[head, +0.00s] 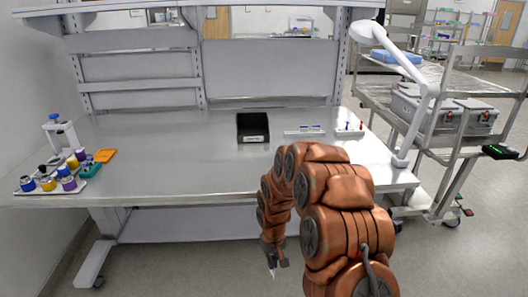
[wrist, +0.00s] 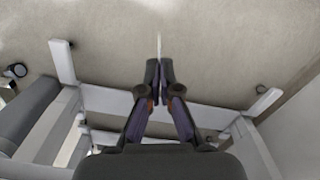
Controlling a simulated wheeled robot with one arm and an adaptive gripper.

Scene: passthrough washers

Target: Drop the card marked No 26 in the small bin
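My gripper (head: 274,262) hangs low in front of the workbench, below the level of its top, pointing down. In the wrist view its two fingers (wrist: 159,72) are close together on a thin white card (wrist: 159,45), seen edge-on and sticking out past the fingertips. A small pale tip of the card (head: 272,273) shows below the gripper in the head view. Its marking cannot be read. A small black bin (head: 253,139) with a white label on its front stands on the bench top, well above and beyond my gripper.
The steel bench (head: 180,150) is mostly clear in the middle. At its left are a tray of coloured-capped bottles (head: 60,178) and an orange item (head: 105,155). Small items (head: 305,130) lie right of the bin. A white lamp arm (head: 425,110) and a cart (head: 450,110) stand right.

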